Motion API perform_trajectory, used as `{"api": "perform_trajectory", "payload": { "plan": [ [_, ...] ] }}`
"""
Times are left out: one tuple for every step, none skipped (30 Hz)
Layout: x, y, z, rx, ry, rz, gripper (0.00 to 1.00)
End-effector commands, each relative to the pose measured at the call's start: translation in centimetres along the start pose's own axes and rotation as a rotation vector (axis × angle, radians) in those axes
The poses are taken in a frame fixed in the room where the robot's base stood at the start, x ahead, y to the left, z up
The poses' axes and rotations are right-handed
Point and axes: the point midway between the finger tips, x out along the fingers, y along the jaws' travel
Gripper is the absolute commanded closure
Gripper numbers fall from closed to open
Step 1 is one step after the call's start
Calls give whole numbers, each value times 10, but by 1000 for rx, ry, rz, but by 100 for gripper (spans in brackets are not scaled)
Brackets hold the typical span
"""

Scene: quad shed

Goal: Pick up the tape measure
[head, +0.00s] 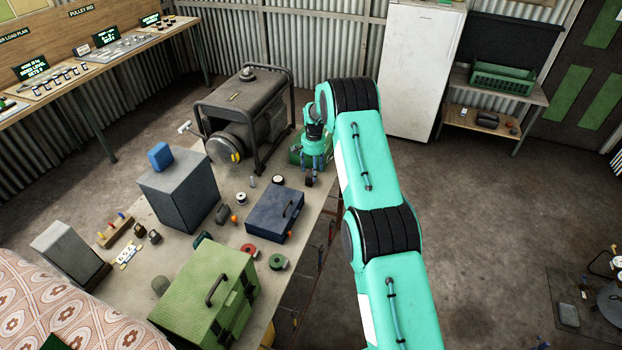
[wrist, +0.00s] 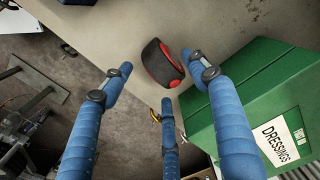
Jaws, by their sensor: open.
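A rounded black thing with red rings, which looks like the tape measure (wrist: 160,63), stands near the table's edge in the wrist view. In the head view it is a small dark shape (head: 309,182) just below my gripper (head: 316,165). My gripper (wrist: 163,82) has three blue fingers spread open and empty. The fingers reach toward the tape measure, one tip to its left, one to its right and one on its near side. I cannot tell whether any tip touches it.
A green box marked DRESSINGS (wrist: 245,95) stands close by the right finger. A generator in a black frame (head: 245,115) is behind left of my gripper, and a blue case (head: 274,215) is in front. The table edge drops to open floor on the right.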

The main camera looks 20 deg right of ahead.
Motion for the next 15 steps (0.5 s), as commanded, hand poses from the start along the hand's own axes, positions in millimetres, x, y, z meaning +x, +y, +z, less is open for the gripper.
{"api": "perform_trajectory", "payload": {
  "plan": [
    [6,0,1,0,-2,1,41],
    [8,0,1,0,-2,1,41],
    [12,0,1,0,-2,1,41],
    [15,0,1,0,-2,1,41],
    [18,-1,1,0,-2,1,41],
    [22,-1,1,0,-2,1,41],
    [25,-1,1,0,-1,1,41],
    [28,-1,1,0,-1,1,41],
    [32,-1,1,0,-1,1,41],
    [34,-1,1,0,-1,1,41],
    [36,-1,1,0,-1,0,41],
    [38,-1,1,0,0,0,41],
    [40,-1,1,0,0,0,41],
    [41,-1,1,0,0,0,41],
    [42,-1,1,0,0,0,41]
  ]
}}
